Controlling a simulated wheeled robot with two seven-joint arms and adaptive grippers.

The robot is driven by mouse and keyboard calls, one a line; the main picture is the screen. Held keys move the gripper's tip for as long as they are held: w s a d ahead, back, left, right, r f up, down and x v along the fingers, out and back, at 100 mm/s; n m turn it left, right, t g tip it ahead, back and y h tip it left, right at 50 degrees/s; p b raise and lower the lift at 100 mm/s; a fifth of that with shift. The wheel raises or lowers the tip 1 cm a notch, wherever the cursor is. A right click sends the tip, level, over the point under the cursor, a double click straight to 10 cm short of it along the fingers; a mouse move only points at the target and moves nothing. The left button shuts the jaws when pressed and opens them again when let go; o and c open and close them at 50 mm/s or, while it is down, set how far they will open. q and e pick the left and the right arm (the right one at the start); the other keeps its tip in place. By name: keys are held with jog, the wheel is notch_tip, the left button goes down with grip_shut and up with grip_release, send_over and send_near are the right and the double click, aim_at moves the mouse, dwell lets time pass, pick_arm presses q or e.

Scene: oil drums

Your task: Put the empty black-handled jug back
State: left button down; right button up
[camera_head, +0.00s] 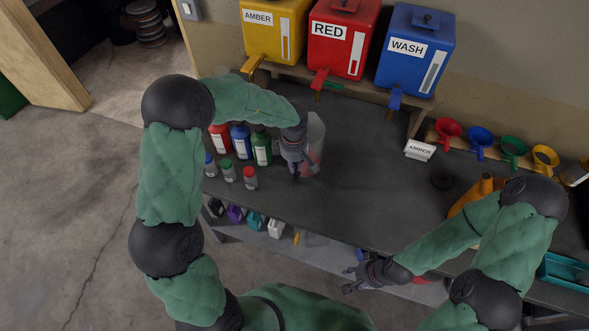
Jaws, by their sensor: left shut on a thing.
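A clear, see-through jug (317,133) stands upright on or just above the dark bench, left of its middle; a reddish tint shows low on it. My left gripper (296,172) is at the jug's left side, pointing down and shut on it. The gripper hides the jug's handle, so I cannot tell its colour. My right gripper (350,280) is low in front of the bench's front edge, with its fingers apart and nothing between them.
Yellow (275,31), red (342,40) and blue (415,50) drums with taps stand on a raised shelf. Bottles (239,140) crowd left of the jug. Coloured funnels (480,140) line the back right. An AMBER card (420,150) stands mid-right. The bench centre is clear.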

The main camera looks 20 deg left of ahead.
pick_arm(q)
jog(key=shift+w+f, duration=0.2)
jog(key=shift+f, duration=0.15)
notch_tip(320, 180, down, 3)
jog(key=shift+w+a+f+b, duration=0.1)
jog(key=shift+w+b, duration=0.05)
jog(key=shift+b, duration=0.25)
jog(key=c, duration=1.2)
grip_release()
jog(key=shift+f, duration=0.1)
jog(key=shift+c, duration=0.2)
jog(key=shift+r, duration=0.25)
jog(key=r, duration=0.4)
jog(key=r+p, duration=0.1)
jog(key=r, duration=0.3)
jog(key=r+p, duration=0.1)
jog(key=r, duration=0.3)
jog(key=shift+s, duration=0.4)
